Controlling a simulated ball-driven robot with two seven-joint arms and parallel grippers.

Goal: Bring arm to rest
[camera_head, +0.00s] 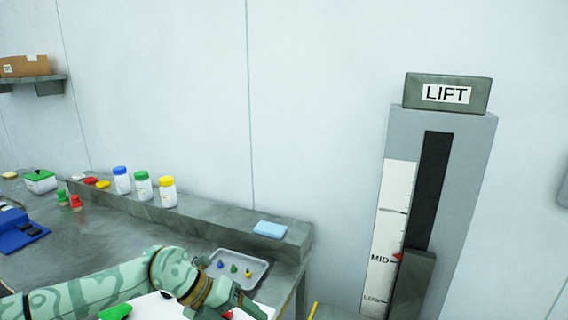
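My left arm, with a green camouflage pattern, comes in from the lower left. It reaches over the bench to my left gripper (236,299) near the bottom edge of the head view. The gripper is beside the near edge of a grey tray (262,268). Its fingertips are small and partly cut off, so I cannot tell whether it is open or shut. My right gripper is not in view.
A white surface with a green item (115,312) lies under my arm. The raised ledge holds bottles with blue (121,171), green and yellow lids and a blue pad (270,229). The lift column (436,190) stands right; its red marker is at MID.

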